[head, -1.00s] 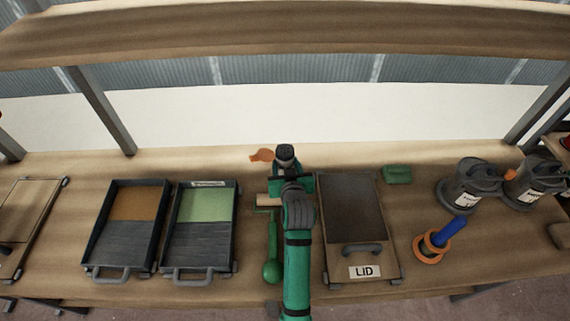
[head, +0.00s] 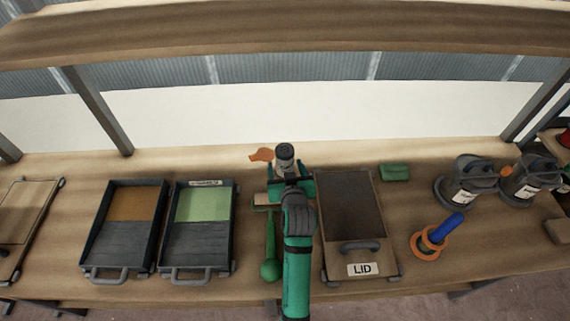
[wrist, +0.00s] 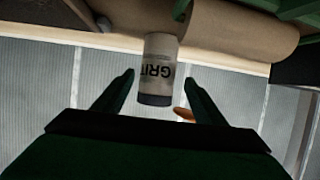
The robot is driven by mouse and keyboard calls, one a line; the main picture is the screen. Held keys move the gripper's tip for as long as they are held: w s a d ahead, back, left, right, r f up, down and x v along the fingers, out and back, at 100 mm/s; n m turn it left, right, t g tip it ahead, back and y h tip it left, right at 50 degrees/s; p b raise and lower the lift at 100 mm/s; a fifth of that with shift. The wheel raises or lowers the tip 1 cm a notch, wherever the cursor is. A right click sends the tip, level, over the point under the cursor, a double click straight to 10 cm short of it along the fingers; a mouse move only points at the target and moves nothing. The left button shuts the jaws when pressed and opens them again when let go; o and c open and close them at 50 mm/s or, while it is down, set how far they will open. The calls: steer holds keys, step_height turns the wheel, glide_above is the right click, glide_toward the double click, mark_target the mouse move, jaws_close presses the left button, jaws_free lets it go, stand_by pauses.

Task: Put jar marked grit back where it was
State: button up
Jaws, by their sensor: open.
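The jar marked grit (head: 285,160) has a dark lid and a pale label. It stands upright near the back of the bench, in the middle of the head view. In the wrist view the jar (wrist: 158,68) appears upside down, with "GRIT" readable on it. My gripper (head: 289,177) is open just in front of the jar. In the wrist view its fingertips (wrist: 159,77) lie to either side of the jar, with a visible gap on both sides. The jar's base is partly hidden by my gripper in the head view.
An orange item (head: 261,155) lies left of the jar. A green-handled tool (head: 269,250) and a green tray (head: 204,235) are to the left. A board marked LID (head: 350,205) is close on the right. An overhead shelf (head: 290,30) spans above.

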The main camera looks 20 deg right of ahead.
steer(key=v, duration=0.9)
steer(key=shift+s+a+r, duration=0.1)
steer(key=shift+s, duration=0.1)
